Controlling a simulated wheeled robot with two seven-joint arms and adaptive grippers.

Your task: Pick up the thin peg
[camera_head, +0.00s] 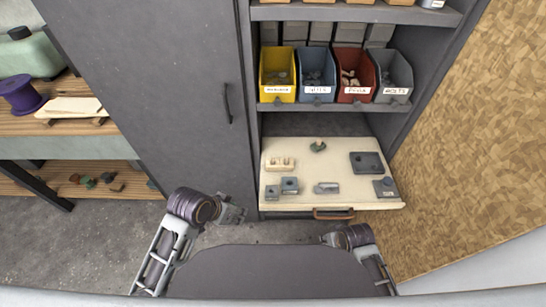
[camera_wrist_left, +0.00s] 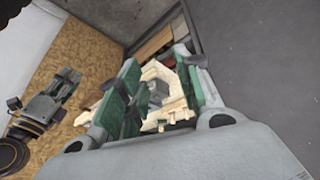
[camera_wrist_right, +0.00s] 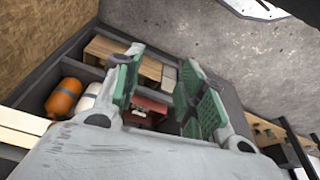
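A pull-out tray (camera_head: 330,205) in the grey cabinet holds several small parts. A cream block (camera_head: 280,163) with small raised bits lies at its left; a small greenish piece (camera_head: 317,146) stands at the back. I cannot tell which part is the thin peg. A red bin (camera_head: 354,80) above holds small pale pieces, and its label seems to read pegs. My left gripper (camera_head: 235,212) is low, left of the tray; its green-padded fingers are apart and empty in the left wrist view (camera_wrist_left: 160,80). My right gripper (camera_head: 331,240) is below the tray's front, also open and empty in the right wrist view (camera_wrist_right: 162,75).
Grey blocks (camera_head: 290,185), a slotted grey piece (camera_head: 327,188) and a dark plate (camera_head: 366,163) share the tray. Yellow (camera_head: 277,92), blue (camera_head: 316,90) and grey (camera_head: 392,94) bins flank the red one. A closed cabinet door (camera_head: 160,90) stands left, a wood-chip wall (camera_head: 470,150) right.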

